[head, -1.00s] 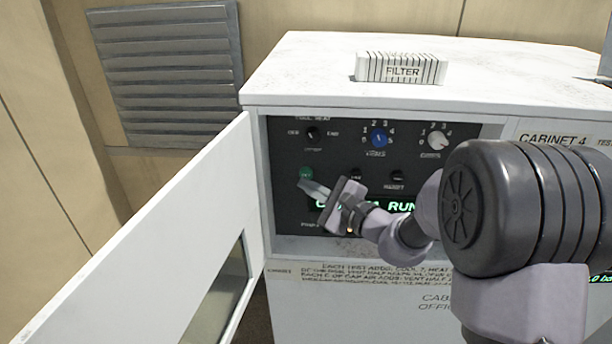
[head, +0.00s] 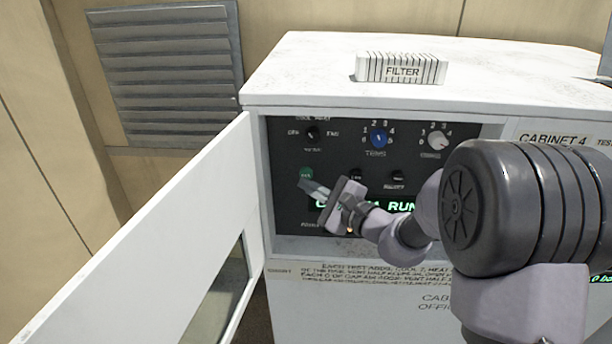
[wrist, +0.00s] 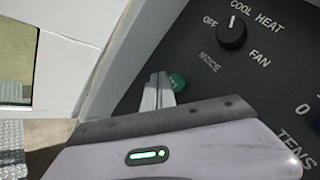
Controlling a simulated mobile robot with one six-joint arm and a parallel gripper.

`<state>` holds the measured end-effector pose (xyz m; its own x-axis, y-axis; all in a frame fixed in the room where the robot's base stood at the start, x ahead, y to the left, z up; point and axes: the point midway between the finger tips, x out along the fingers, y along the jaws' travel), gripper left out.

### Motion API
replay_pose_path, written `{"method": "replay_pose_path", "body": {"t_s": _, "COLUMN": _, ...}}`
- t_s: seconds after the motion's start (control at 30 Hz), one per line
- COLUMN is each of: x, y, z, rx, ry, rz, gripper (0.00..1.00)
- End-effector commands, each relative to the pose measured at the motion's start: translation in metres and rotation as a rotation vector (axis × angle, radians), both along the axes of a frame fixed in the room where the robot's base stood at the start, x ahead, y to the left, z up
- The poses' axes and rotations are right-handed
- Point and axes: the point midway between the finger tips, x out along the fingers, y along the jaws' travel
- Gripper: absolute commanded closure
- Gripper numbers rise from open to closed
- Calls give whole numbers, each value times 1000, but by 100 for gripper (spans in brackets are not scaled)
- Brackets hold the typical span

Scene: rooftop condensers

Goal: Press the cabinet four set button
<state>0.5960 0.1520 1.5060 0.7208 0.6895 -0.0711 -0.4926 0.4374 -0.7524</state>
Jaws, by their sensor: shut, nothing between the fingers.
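The cabinet four control panel (head: 285,145) is dark and sits inside the open cabinet (head: 370,97) labelled CABINET 4. A round green button (head: 306,174) is at its left, and its small label is too blurred to read for certain. My gripper (head: 303,184) is shut and empty, with its fingertips at the lower edge of the green button. In the wrist view the shut fingers (wrist: 158,82) reach the button (wrist: 177,82) and cover its left part. I cannot tell whether they touch it or whether it is pressed in.
The white door (head: 165,235) stands open to the left of my gripper. A mode knob (head: 312,133), a blue knob (head: 378,138), a white knob (head: 437,140) and black buttons (head: 397,178) are nearby. The green-lit display is partly behind my gripper. A filter (head: 401,68) lies on top.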

Motion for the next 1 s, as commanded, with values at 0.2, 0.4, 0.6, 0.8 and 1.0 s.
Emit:
{"method": "replay_pose_path", "body": {"t_s": 0.2, "x": 1, "y": 0, "z": 0, "rx": 0, "ry": 0, "rz": 0, "gripper": 100}}
{"method": "replay_pose_path", "body": {"t_s": 0.4, "x": 8, "y": 0, "z": -1, "rx": -1, "ry": -1, "rz": 0, "gripper": 100}}
{"method": "replay_pose_path", "body": {"t_s": 0.6, "x": 9, "y": 0, "z": 0, "rx": 0, "ry": 0, "rz": 0, "gripper": 100}}
{"method": "replay_pose_path", "body": {"t_s": 0.8, "x": 9, "y": 0, "z": 0, "rx": 0, "ry": 0, "rz": 0, "gripper": 100}}
{"method": "replay_pose_path", "body": {"t_s": 1.0, "x": 12, "y": 0, "z": 0, "rx": 0, "ry": 0, "rz": 0, "gripper": 100}}
